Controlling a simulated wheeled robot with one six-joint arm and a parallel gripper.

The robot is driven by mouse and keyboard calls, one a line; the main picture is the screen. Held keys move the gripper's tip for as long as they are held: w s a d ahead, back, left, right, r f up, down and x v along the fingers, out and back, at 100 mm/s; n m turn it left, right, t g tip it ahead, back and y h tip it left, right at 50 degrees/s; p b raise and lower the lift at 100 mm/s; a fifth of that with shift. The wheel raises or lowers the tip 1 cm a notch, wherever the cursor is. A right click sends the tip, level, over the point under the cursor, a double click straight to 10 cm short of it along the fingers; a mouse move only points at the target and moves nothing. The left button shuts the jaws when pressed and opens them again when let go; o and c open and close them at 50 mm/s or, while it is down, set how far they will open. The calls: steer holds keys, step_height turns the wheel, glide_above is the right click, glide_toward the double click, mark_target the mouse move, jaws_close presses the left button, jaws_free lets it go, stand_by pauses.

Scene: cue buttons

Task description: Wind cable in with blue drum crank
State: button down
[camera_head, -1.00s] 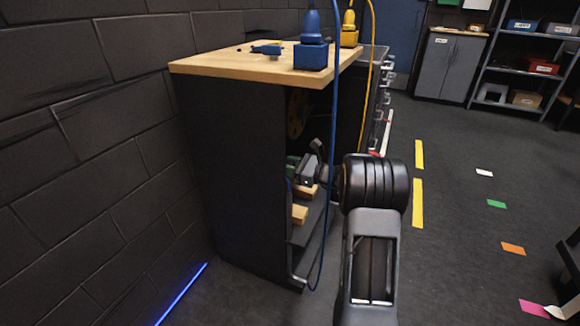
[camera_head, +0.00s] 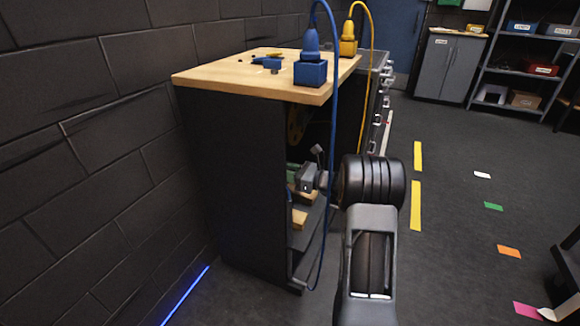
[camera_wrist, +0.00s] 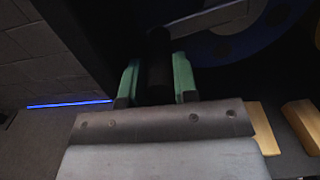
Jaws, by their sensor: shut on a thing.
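My gripper (camera_head: 294,178) reaches into the open, dark bay under the wooden-topped bench in the head view. In the wrist view its two green fingers (camera_wrist: 157,82) are shut on a dark upright crank handle (camera_wrist: 158,62). Behind the handle, a blue drum rim (camera_wrist: 228,49) curves at the upper right, partly in shadow. In the head view the blue drum and crank are hidden by the bench side and my arm. The blue cable (camera_head: 332,150) arches over the blue plug and block (camera_head: 310,70) and hangs down past the bench front.
A yellow cable (camera_head: 369,70) hangs from a yellow block (camera_head: 348,47) farther back. Wooden blocks (camera_head: 299,219) lie inside the bay below my gripper. A dark brick wall (camera_head: 90,140) is at the left. The floor at the right is mostly clear.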

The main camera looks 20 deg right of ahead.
step_height(320, 180, up, 3)
steer(key=shift+f+p, duration=0.2)
steer(key=shift+p, duration=0.7)
steer(key=c, duration=1.2)
jaws_free()
steer(key=shift+f, duration=0.15)
steer(key=shift+o, duration=0.2)
steer(key=shift+f, duration=0.1)
